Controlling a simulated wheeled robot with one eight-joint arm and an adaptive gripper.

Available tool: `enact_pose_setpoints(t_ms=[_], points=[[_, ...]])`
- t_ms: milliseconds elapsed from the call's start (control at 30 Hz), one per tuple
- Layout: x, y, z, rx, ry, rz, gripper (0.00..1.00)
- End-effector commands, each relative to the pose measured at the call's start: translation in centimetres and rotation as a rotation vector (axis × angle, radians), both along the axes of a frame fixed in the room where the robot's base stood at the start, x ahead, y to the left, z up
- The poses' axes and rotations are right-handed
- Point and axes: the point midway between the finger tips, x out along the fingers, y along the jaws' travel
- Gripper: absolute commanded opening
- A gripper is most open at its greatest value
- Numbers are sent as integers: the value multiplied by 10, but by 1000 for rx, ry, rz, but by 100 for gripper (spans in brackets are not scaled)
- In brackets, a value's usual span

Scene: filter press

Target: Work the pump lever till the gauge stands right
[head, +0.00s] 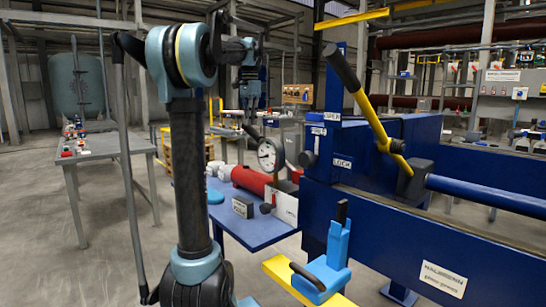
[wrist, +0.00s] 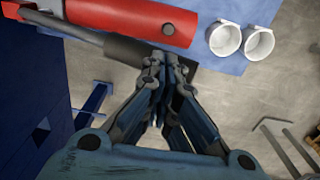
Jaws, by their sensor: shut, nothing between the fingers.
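The pump is a red cylinder (head: 250,180) on a blue bench; its red body also shows at the top of the wrist view (wrist: 135,18). The pump lever (wrist: 80,34), a grey rod with a black grip, runs beside the red body. My gripper (wrist: 165,62) is shut and empty, its fingertips over or against the black grip; I cannot tell if they touch. In the head view my gripper (head: 252,128) points down above the pump. The round white gauge (head: 267,156) stands just below it, its needle too small to read.
The blue press (head: 400,240) with a yellow, black-gripped lever (head: 375,120) stands to the right. White cups (wrist: 240,41) sit on the blue bench (head: 240,225). A grey table (head: 95,150) stands at the left.

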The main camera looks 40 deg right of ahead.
Motion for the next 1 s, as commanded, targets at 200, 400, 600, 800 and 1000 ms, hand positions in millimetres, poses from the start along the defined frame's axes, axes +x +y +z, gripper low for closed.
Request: enact_pose_setpoints(t_ms=[200,400,600,800,1000], points=[[2,0,-16,0,1,0,0],[5,0,-38,0,2,-1,0],[8,0,-61,0,3,-1,0],[11,1,-83,0,4,-1,0],[14,1,-101,0,5,-1,0]])
